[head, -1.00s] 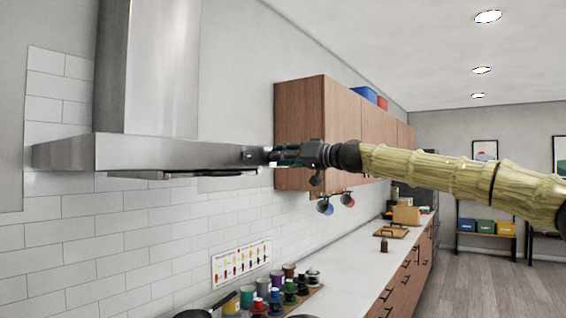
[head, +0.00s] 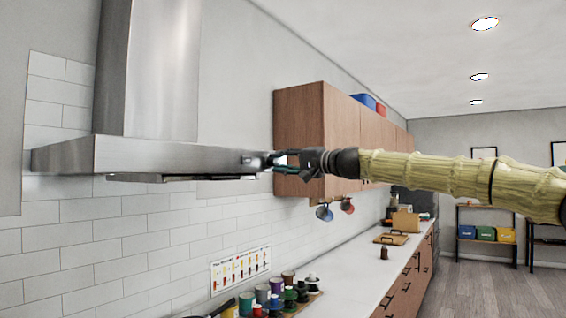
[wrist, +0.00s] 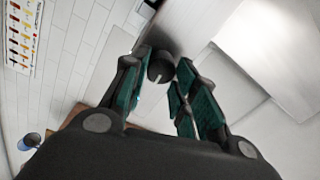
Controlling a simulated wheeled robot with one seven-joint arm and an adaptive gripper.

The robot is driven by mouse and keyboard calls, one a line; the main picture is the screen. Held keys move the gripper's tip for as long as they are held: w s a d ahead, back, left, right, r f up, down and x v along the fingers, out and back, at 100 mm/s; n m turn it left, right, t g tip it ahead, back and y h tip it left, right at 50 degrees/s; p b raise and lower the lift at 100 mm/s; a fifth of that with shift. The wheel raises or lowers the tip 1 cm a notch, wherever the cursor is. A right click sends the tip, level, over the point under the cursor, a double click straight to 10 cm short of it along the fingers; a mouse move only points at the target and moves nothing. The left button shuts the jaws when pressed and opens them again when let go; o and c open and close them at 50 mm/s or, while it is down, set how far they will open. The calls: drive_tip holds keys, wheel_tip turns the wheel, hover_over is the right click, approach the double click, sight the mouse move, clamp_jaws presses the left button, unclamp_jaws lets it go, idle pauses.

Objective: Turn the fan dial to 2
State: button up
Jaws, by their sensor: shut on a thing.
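The steel range hood (head: 190,158) hangs on the tiled wall at the left of the head view. Its fan dial is a small dark round knob (wrist: 160,66) with a pale mark, on the hood's front face in the wrist view. My gripper (head: 270,161) reaches it from the right in the head view. In the wrist view its green-padded fingers (wrist: 158,82) are on both sides of the dial and shut on it. The dial's numbers cannot be read, and in the head view the fingers hide most of the dial.
Wooden wall cabinets (head: 340,140) stand behind my gripper, with mugs (head: 325,212) hanging below. A counter (head: 350,270) runs along the wall, with several jars (head: 262,293) near its left end.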

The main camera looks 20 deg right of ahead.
drive_tip(key=shift+a+f+m, duration=0.2)
drive_tip(key=shift+f+m, duration=0.1)
drive_tip(key=shift+m, duration=0.2)
drive_tip(key=o, duration=1)
drive_tip(key=shift+c, duration=0.2)
drive_tip(key=shift+o, duration=0.4)
drive_tip(key=shift+w+a+r, duration=0.1)
drive_tip(key=shift+w+a, duration=0.05)
drive_tip(key=shift+s+d+r, duration=0.1)
drive_tip(key=shift+s+d, duration=0.35)
drive_tip(key=shift+d, duration=0.1)
drive_tip(key=v, duration=1.1)
